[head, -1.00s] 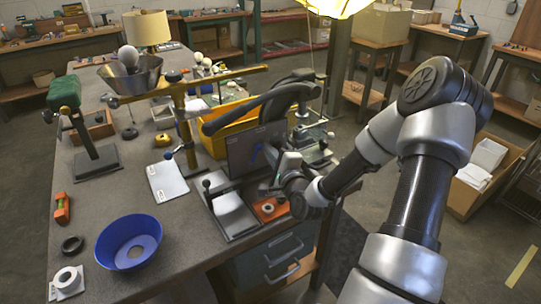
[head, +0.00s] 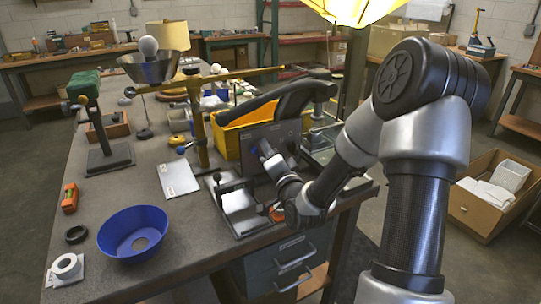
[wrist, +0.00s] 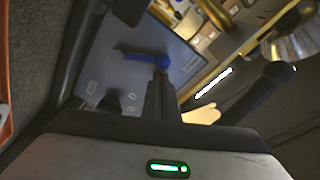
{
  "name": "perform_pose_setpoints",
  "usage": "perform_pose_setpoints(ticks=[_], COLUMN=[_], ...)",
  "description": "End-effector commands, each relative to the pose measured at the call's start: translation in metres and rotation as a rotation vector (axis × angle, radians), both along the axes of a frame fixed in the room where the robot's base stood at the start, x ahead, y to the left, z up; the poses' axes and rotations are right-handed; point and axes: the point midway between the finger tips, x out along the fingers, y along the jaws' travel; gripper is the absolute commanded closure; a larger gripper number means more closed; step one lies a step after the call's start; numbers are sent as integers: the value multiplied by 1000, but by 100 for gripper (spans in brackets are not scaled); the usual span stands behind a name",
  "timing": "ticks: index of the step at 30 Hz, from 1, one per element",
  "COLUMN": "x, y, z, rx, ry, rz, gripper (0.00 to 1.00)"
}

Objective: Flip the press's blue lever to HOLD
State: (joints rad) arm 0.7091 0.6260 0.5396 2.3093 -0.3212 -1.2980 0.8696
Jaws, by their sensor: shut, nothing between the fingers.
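The press (head: 297,100) has a long black curved handle and a dark grey front panel. Its blue lever (wrist: 140,56) shows in the wrist view, lying almost level from a round pivot at its right end towards the left. Small white labels sit on the panel (wrist: 100,65); I cannot read them. In the head view the lever is mostly hidden, with a bit of blue (head: 256,151) by the gripper. My gripper (head: 264,147) is shut and empty, its dark fingers (wrist: 164,88) close to the panel, near the lever's pivot end. Whether they touch it is unclear.
A grey fixture with a black knob (head: 240,207) is in front.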

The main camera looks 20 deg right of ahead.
Motion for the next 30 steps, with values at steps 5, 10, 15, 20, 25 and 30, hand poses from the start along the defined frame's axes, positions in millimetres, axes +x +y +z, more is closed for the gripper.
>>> perform_pose_setpoints(ticks=[5,10,15,20,25,30], x=[-1,-1,-1,-1,-1,-1], y=[4,6,7,8,8,9], z=[-2,-2,-1,-1,-2,-2], rx=[-14,-11,-10,-9,-9,-8], ry=[-3,-2,-2,-1,-1,0], rz=[0,0,1,2,3,5], gripper=[100,100,100,100,100,100])
